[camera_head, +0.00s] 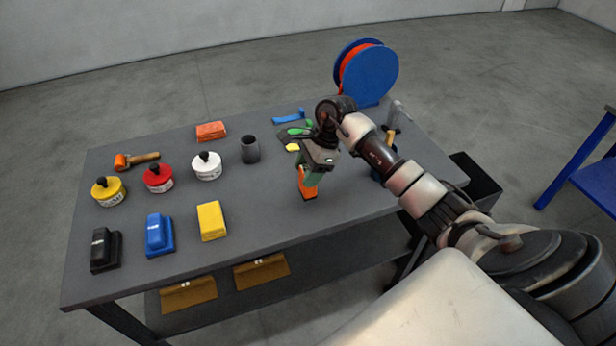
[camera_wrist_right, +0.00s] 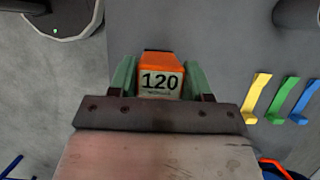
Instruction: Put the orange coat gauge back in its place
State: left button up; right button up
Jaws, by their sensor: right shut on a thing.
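The orange coat gauge (camera_head: 307,190) is held upright in my right gripper (camera_head: 310,175), over the right part of the grey table (camera_head: 250,200). In the right wrist view the gauge (camera_wrist_right: 160,75) sits between the two green fingers and shows a pale label reading 120. I cannot tell whether its lower end touches the table. A blue strip (camera_head: 289,116), a green strip (camera_head: 300,130) and a yellow piece (camera_head: 292,147) lie behind the gripper. The arm partly hides that area. In the wrist view the yellow (camera_wrist_right: 256,97), green (camera_wrist_right: 277,98) and blue (camera_wrist_right: 304,102) gauges lie side by side. My left gripper is not in view.
A blue reel (camera_head: 370,72) stands at the back right. The table between yellow block and gripper is clear.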

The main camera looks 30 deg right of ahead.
aim_at(302, 194)
notch_tip(302, 194, down, 2)
jog(key=shift+s+f+p, duration=0.1)
jog(key=shift+f+p, duration=0.15)
jog(key=shift+p, duration=0.25)
jog(key=shift+f, duration=0.5)
jog(key=shift+f, duration=0.1)
jog(key=o, duration=1)
